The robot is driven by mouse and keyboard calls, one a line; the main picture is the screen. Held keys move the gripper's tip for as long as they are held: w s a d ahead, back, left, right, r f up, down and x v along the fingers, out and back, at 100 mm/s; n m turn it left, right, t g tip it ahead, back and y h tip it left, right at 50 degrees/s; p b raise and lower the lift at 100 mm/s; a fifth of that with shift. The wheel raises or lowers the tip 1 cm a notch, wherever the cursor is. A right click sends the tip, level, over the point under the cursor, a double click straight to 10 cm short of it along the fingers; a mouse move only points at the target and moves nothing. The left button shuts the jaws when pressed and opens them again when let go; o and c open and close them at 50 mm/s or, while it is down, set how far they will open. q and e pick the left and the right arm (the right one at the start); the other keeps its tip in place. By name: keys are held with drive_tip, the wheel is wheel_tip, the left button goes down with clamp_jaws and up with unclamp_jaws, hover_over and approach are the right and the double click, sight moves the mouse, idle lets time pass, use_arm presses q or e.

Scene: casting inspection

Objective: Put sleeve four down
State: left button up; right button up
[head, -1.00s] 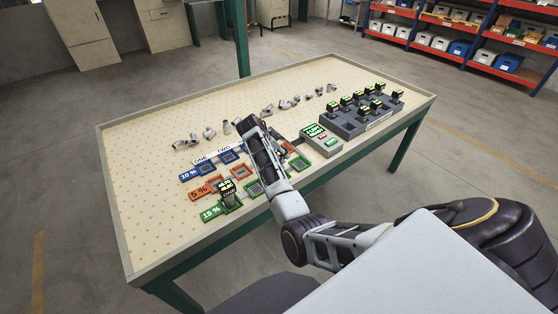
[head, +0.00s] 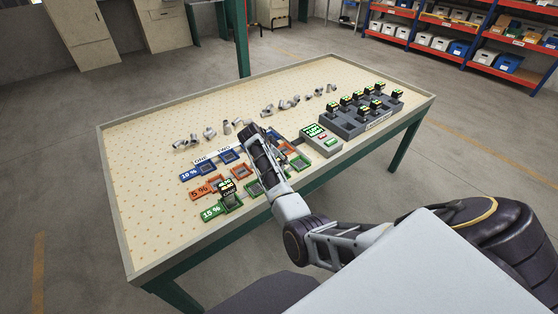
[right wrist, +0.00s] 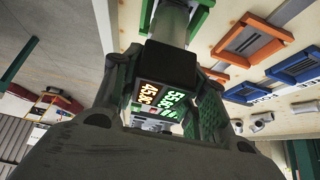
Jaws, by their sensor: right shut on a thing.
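My right gripper (right wrist: 168,80) is shut on a black boxy sleeve (right wrist: 164,66) with lit orange and green readouts, in the right wrist view. A grey cylindrical part shows just beyond the sleeve, with a green frame (right wrist: 203,15) beside it. I cannot tell whether the sleeve touches anything below, nor read its number. In the head view my right arm reaches over the rows of frames and hides the held sleeve. Another black sleeve with a lit readout (head: 227,188) stands in the near-left green frame (head: 234,208). My left gripper is not in view.
Blue (head: 206,169) and orange (head: 200,190) frames lie behind the green row. Several grey castings (head: 226,128) lie farther back. A button box (head: 321,139) and a dark rack (head: 350,127) with several lit sleeves stand right. The table's left side is clear.

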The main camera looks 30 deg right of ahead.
drive_tip(key=shift+s+a+f, duration=0.1)
drive_tip(key=shift+s+f, duration=0.1)
drive_tip(key=shift+f, duration=0.35)
drive_tip(key=shift+s+f, duration=0.1)
drive_tip(key=shift+f, duration=0.15)
clamp_jaws()
drive_tip(key=o, duration=0.9)
unclamp_jaws()
drive_tip(key=shift+a, duration=0.1)
drive_tip(key=o, duration=0.4)
drive_tip(key=shift+w+f, duration=0.15)
drive_tip(key=shift+w, duration=0.1)
drive_tip(key=shift+w+d+r, duration=0.1)
drive_tip(key=shift+d+r, duration=0.1)
drive_tip(key=shift+r, duration=0.6)
drive_tip(key=shift+a+r, duration=0.1)
drive_tip(key=shift+r, duration=0.2)
drive_tip(key=v, duration=1.1)
drive_tip(key=shift+a+r+b, duration=0.15)
drive_tip(key=shift+r+b, duration=0.15)
drive_tip(key=shift+b, duration=0.1)
